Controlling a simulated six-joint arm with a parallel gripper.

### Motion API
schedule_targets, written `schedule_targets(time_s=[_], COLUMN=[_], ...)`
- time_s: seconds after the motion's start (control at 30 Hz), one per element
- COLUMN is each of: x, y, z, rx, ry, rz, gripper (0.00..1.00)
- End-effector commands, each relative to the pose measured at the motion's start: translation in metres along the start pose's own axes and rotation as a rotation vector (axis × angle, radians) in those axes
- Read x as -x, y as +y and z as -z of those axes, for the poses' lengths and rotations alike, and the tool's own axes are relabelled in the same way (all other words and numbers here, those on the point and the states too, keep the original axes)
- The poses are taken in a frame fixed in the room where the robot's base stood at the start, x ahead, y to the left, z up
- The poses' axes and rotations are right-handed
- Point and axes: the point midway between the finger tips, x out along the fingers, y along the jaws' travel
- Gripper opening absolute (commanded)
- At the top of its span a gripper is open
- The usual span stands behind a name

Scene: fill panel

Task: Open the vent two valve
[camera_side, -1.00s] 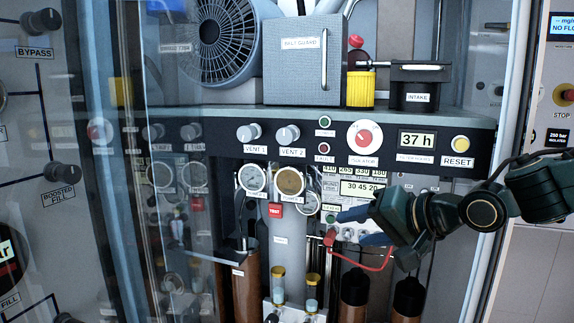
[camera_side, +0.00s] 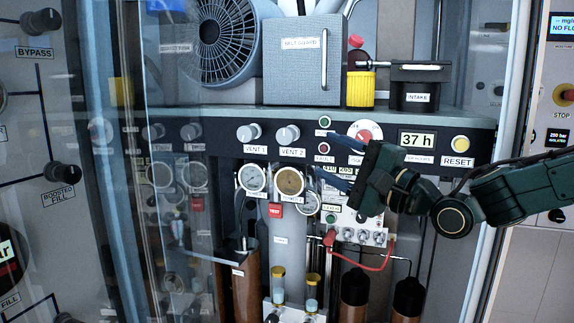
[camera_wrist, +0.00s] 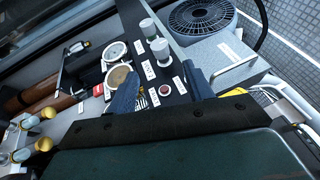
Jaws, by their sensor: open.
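The vent two valve is a pale round knob (camera_side: 288,134) above the VENT 2 label on the dark panel strip. In the wrist view it is the nearer of two pale knobs (camera_wrist: 160,48). My gripper (camera_side: 338,178) is open and empty, its blue fingers pointing left. It is right of and below the vent two knob, apart from it, and its body covers part of the panel near the isolator. In the wrist view the two blue fingers (camera_wrist: 163,92) spread below the knob.
The vent one knob (camera_side: 249,133) sits just left of vent two. Gauges (camera_side: 290,181) and a red tag (camera_side: 275,211) are below. The red isolator dial (camera_side: 364,134) is partly covered by my gripper. The grey belt guard box (camera_side: 300,62) stands above. A red cable (camera_side: 375,267) hangs below.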

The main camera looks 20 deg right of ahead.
Motion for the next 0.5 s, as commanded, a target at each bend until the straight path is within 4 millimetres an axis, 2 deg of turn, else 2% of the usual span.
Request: schedule_targets(time_s=[0.27, 0.5], x=[-0.011, -0.033], y=[0.000, 0.001], z=[0.000, 0.000], rx=[0.003, 0.004], ry=[0.000, 0.001], rz=[0.000, -0.001], gripper=[0.51, 0.51])
